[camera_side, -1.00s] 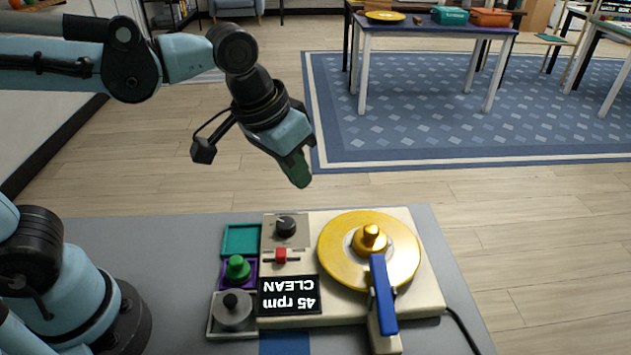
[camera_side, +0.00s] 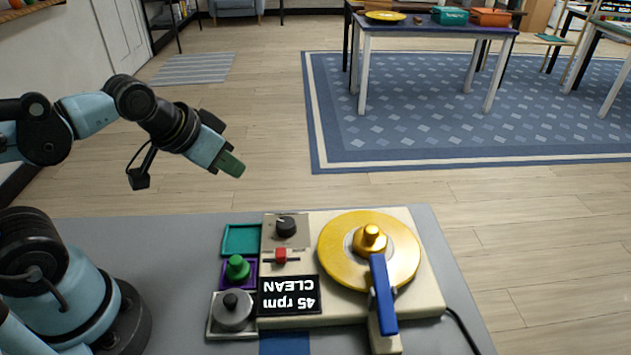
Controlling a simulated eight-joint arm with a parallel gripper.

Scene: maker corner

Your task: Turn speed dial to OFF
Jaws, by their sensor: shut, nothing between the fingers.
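A cream record player (camera_side: 432,290) lies on the grey table. Its black dial (camera_side: 286,226) is at the upper left of the deck, on a beige plate, with a pale mark on top that is too small to read. A black label reading "45 rpm CLEAN" (camera_side: 290,296) appears upside down, below a red slider (camera_side: 281,255). My gripper (camera_side: 235,166) has green fingertips that are shut and empty. It is in the air, up and left of the dial in the picture, apart from it.
A gold platter (camera_side: 340,255) with a gold centre piece and a blue tonearm (camera_side: 383,295) fill the deck's right side. Left of the deck are a teal tray (camera_side: 241,240), a green knob (camera_side: 237,267) on purple, and a grey disc with a black knob (camera_side: 232,311).

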